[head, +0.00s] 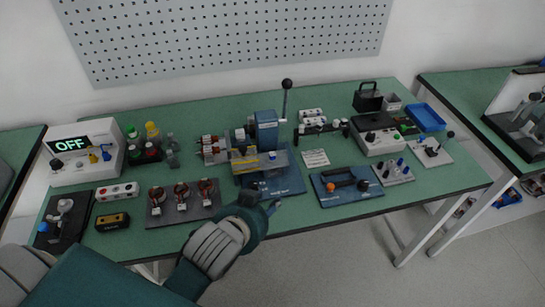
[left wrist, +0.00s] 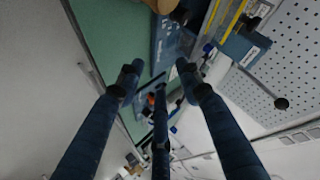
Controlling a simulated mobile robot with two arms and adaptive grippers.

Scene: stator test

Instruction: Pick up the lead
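I cannot tell for sure which thing is the lead. The likeliest is a black, curved piece with an orange end (head: 345,183), lying on a blue tray (head: 328,200) at the front of the green bench. The orange end also shows small in the left wrist view (left wrist: 151,98), partly hidden behind my fingers. My left gripper (head: 264,202) is at the bench's front edge, left of that tray and apart from it. In the left wrist view its three fingers (left wrist: 158,82) are spread and nothing is between them. My right gripper is not in view.
A blue press with a black-knobbed lever (head: 266,130) stands just behind my left gripper. A dark tray (head: 165,215) with several copper-wound stators is to its left. A white card (head: 315,158) and a grey box with knobs (head: 378,142) are on the right.

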